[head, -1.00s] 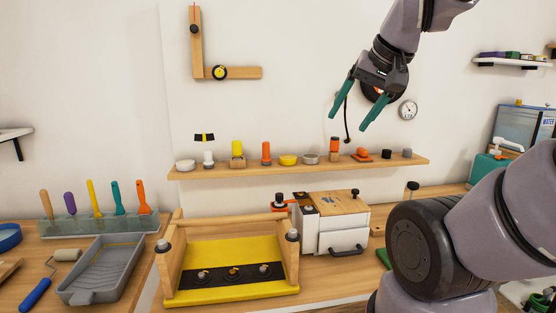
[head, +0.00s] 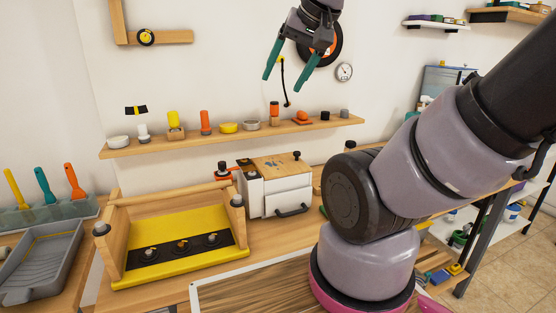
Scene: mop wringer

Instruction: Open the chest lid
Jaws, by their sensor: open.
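The chest (head: 276,196) is a white box with a wooden lid (head: 283,166) on the workbench, right of the yellow tray. The lid lies flat and looks shut. A small dark knob (head: 297,155) stands at the lid's back right. A dark bar handle (head: 291,211) is on the white front. My gripper (head: 285,78) is open and empty, its two teal fingers pointing down. It shows in front of the wall, above the shelf in the picture and well apart from the chest.
A wooden-sided yellow tray (head: 205,258) stands left of the chest. A wall shelf (head: 236,136) with small jars and tools runs behind and above it. A grey paint tray (head: 40,262) is at far left. My arm's lower links fill the right.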

